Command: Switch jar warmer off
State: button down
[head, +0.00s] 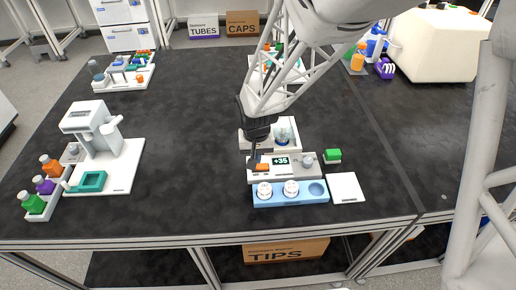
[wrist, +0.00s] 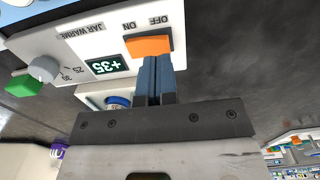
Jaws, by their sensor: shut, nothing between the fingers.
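The jar warmer (head: 300,172) is a white box near the front of the bench. Its display (head: 281,161) is lit and reads +35. An orange rocker switch (head: 262,168) sits at its left end. In the wrist view the switch (wrist: 148,47) lies beside the ON and OFF labels, and the display (wrist: 107,65) appears upside down. My gripper (head: 254,158) points down at the switch. In the wrist view my shut, empty fingers (wrist: 155,62) reach the switch's edge on the OFF-label side. I cannot tell whether they touch it, or which side is pressed.
A blue rack (head: 320,195) with white-capped jars stands in front of the warmer. A white holder with a blue-based vessel (head: 283,137) is close behind. A green block (head: 332,155) and white pad (head: 346,187) are to the right. The bench left of the warmer is clear.

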jog(key=shift+f, duration=1.3)
dwell(1.1)
jog(key=shift+r, duration=3.55)
jog(key=shift+s+d+r, duration=0.1)
jog(key=shift+d+r, duration=0.15)
jog(key=shift+r, duration=0.05)
jog(key=s+d+r+t, duration=0.1)
jog(key=s+d+r, duration=0.6)
jog(key=s+r, duration=0.2)
jog(key=s+d+r+t, duration=0.1)
jog(key=s+d+r, duration=0.6)
jog(key=s+r, duration=0.2)
jog(key=shift+s+t, duration=0.3)
jog(key=shift+s, duration=0.6)
